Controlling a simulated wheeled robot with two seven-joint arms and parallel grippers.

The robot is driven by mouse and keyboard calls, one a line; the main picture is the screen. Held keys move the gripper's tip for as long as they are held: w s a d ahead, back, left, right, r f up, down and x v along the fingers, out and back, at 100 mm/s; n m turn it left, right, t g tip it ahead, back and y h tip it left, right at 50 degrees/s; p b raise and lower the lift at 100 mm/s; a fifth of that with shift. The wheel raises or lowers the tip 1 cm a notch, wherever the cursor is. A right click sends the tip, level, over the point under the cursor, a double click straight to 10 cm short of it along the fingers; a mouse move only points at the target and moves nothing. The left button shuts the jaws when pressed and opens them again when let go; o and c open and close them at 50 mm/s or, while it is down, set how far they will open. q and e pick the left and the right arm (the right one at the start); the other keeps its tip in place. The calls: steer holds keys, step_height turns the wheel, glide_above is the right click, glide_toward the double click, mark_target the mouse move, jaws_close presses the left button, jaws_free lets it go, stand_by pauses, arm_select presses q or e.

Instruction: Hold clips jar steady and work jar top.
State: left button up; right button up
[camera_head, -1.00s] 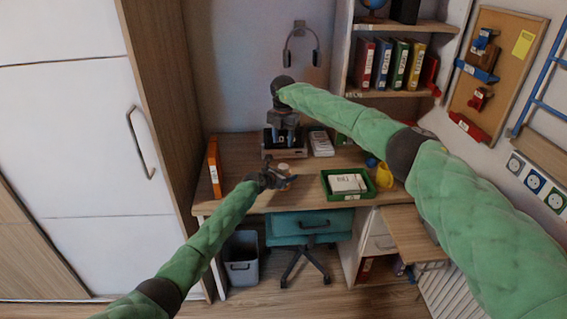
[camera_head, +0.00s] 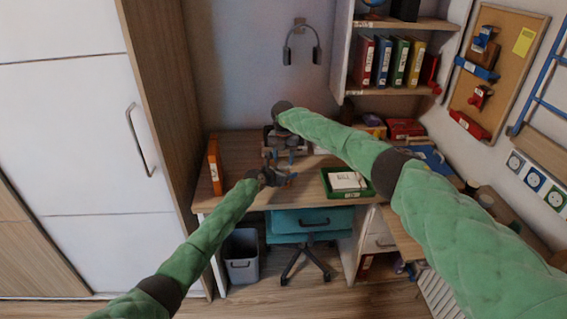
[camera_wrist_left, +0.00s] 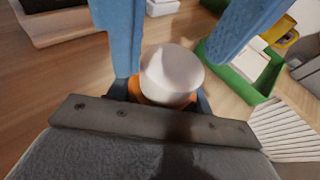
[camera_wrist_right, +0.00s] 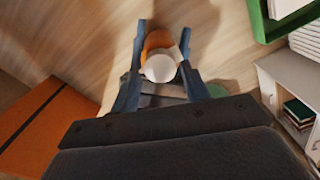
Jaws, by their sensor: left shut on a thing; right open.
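The clips jar has an orange body (camera_wrist_left: 137,92) and a round white top (camera_wrist_left: 172,70). The top also shows in the right wrist view (camera_wrist_right: 160,68). My left gripper (camera_head: 282,179) is shut on the jar's body, its fingers on either side. My right gripper (camera_wrist_right: 160,52) is open above the jar, with its two blue fingers on either side of the top. I cannot tell whether they touch it. In the head view the grippers and arm hide the jar.
A green tray (camera_head: 349,195) with a white box (camera_head: 347,181) stands right of the grippers on the desk (camera_head: 235,194). An orange binder (camera_head: 215,166) stands at the desk's left end. A teal chair (camera_head: 300,222) and a grey bin (camera_head: 241,256) are below.

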mark_target(283, 164)
steer(key=shift+f, duration=1.1)
steer(key=c, duration=0.7)
steer(key=shift+n, duration=0.8)
steer(key=shift+c, duration=0.2)
steer(key=o, duration=0.7)
steer(key=shift+o, duration=0.2)
steer(key=shift+r, duration=0.1)
step_height(283, 164, up, 12)
